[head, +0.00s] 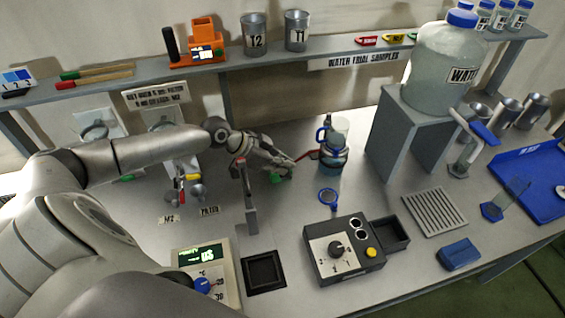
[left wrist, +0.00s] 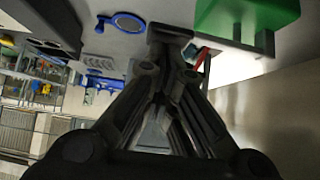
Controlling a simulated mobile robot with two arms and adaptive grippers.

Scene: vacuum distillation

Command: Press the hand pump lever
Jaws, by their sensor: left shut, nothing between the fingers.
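My left gripper (head: 288,170) reaches over the middle of the bench, its fingers shut and empty. It also shows in the left wrist view (left wrist: 170,58), with its fingertips close to a thin red lever (left wrist: 202,57). The red lever (head: 307,156) juts out to the right of the gripper in the head view. A green body (head: 276,178), likely the pump's, is mostly hidden beneath the gripper; it is larger in the left wrist view (left wrist: 245,20). I cannot tell whether the fingers touch the lever. My right gripper is out of view.
A blue-and-clear vessel (head: 333,148) stands just right of the lever. A grey upright post (head: 248,200) stands in front of the gripper. A black control box (head: 342,250) sits nearer the front, and a grey stand (head: 398,125) carries a large water bottle (head: 442,65).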

